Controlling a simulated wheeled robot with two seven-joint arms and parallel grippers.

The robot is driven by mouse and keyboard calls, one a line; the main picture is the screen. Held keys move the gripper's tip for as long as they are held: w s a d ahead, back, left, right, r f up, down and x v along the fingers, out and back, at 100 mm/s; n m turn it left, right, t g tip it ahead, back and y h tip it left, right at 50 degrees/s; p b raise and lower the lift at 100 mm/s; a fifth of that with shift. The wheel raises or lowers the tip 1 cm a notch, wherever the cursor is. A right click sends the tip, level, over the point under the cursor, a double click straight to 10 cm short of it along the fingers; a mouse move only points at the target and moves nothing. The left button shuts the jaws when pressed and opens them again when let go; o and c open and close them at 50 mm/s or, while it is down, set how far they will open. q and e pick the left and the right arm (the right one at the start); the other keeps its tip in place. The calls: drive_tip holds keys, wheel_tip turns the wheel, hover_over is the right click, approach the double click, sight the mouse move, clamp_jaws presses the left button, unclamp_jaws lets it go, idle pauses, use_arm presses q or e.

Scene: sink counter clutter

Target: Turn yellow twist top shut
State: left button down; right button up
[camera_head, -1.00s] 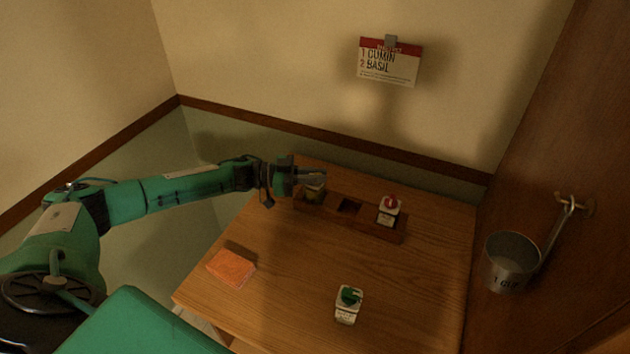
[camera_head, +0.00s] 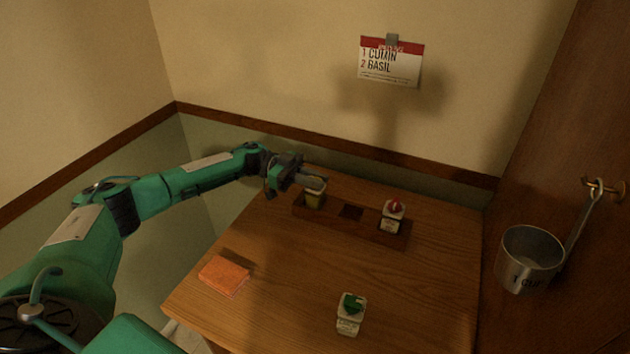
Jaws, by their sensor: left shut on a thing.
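A small jar (camera_head: 314,201) with yellowish contents stands in the left slot of the dark wooden rack (camera_head: 352,224). Its twist top is mostly hidden by my left gripper (camera_head: 315,184). That gripper reaches in from the left and is shut on the top of the jar. My right gripper is not in view.
A metal cup (camera_head: 531,258) hangs at right. A card (camera_head: 391,62) hangs on the wall.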

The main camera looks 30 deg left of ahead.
use_arm(q)
drive_tip(key=c, duration=1.4)
unclamp_jaws()
drive_tip(key=shift+c, duration=0.2)
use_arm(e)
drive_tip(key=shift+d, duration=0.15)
